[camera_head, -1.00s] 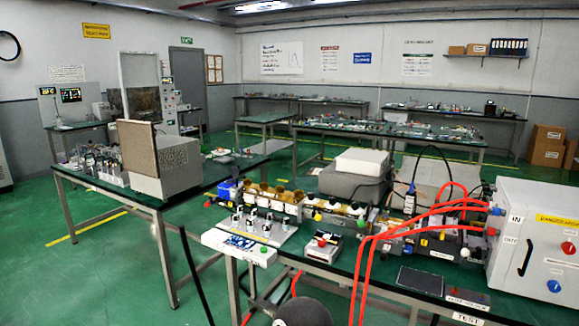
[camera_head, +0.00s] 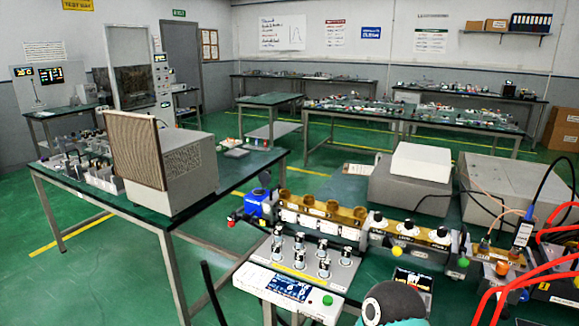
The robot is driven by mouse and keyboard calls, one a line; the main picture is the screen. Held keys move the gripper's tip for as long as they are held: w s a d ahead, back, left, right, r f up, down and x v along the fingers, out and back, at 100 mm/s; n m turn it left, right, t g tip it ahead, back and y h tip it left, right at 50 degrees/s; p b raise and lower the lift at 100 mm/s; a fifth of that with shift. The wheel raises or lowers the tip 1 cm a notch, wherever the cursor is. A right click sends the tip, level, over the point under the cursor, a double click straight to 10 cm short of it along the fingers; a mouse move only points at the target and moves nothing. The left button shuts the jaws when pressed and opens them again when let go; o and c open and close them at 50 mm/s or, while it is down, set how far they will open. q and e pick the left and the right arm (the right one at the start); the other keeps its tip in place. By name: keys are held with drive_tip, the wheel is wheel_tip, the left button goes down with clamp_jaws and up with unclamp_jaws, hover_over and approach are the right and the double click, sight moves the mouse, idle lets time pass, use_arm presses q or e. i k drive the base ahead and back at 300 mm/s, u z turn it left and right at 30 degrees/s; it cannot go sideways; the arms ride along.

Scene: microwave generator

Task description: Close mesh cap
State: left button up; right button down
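A grey box (camera_head: 188,160) stands on the left green table, its visible side perforated. A brown mesh panel (camera_head: 134,150) stands upright at the box's left face and looks like the mesh cap. I cannot tell whether it is fully against the box, and its hinge or latch is not visible. Neither of my grippers is in view. A dark rounded part, probably a link of my own arm, shows at the bottom edge, well away from the panel.
Small parts (camera_head: 75,165) crowd the left table (camera_head: 215,187) behind the mesh panel. The right bench holds a white control unit (camera_head: 290,290), a row of brass-coloured parts (camera_head: 325,212), stacked grey boxes (camera_head: 410,185) and red cables (camera_head: 530,280). Green floor (camera_head: 120,275) is open at the lower left.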

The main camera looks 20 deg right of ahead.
sight(264, 177)
drive_tip(key=z, duration=0.05)
drive_tip(key=i, duration=0.9)
drive_tip(key=u, duration=0.05)
drive_tip(key=k, duration=0.9)
drive_tip(key=z, duration=0.2)
drive_tip(key=i, duration=0.9)
drive_tip(key=u, duration=0.05)
